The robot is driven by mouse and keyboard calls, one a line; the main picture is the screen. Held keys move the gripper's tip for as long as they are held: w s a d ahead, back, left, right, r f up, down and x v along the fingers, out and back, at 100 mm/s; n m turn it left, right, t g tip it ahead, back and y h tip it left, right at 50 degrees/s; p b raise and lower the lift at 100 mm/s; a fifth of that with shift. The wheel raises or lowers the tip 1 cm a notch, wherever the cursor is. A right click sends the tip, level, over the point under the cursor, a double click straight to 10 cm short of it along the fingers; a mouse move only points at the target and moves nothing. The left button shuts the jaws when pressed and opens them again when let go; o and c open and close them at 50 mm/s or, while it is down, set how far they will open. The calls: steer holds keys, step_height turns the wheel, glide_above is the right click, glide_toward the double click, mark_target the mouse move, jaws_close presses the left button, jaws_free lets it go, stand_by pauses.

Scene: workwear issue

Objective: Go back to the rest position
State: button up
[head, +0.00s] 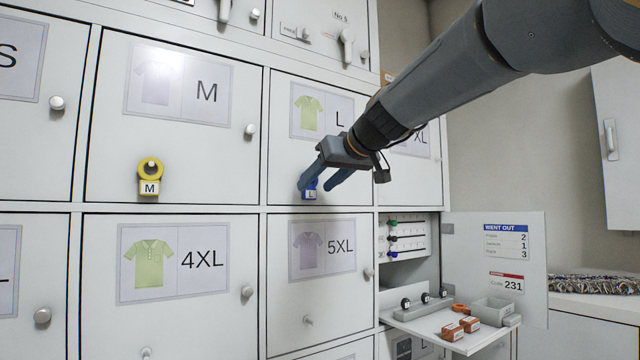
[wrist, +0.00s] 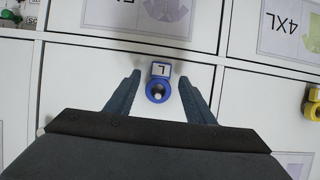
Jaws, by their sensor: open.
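My gripper (head: 325,183) is open in front of the lower part of the L locker door (head: 350,180). In the wrist view its two fingers (wrist: 158,100) stand apart, one on each side of a blue ring tag marked L (wrist: 157,91). The blue tag hangs on a small knob and also shows in the head view (head: 309,193), partly hidden by the fingers. I see a gap between the tag and each finger.
A yellow ring tag marked M (head: 149,180) hangs on the M door. An open compartment (head: 408,240) at lower right has its door (head: 497,265) swung out and a fold-down shelf (head: 440,338) with orange boxes. Several door knobs stick out.

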steer(key=b+v, duration=0.2)
steer(key=v, duration=0.5)
steer(key=shift+s+d, duration=0.2)
steer(key=s+d+f+m+g+h, duration=0.1)
steer(key=d+f+g, duration=0.15)
steer(key=f, duration=0.85)
steer(key=s+d+f+m+g+h, duration=0.1)
steer(key=d+f+m+h, duration=0.15)
steer(key=f, duration=0.85)
steer(key=s+d+f+m+g+h, duration=0.1)
steer(key=d+f, duration=0.2)
steer(key=f, duration=0.8)
steer(key=s+d+f+m+g+h, duration=0.1)
steer(key=s+d+f+g, duration=0.2)
steer(key=s+f, duration=0.9)
steer(key=s+d+f+m+g+h, duration=0.1)
steer(key=s+d+f, duration=0.4)
steer(key=s+f, duration=0.7)
step_height(320, 180, down, 3)
steer(key=shift+s+d+f+g+h, duration=0.15)
steer(key=shift+g+h, duration=0.3)
steer(key=shift+g, duration=0.5)
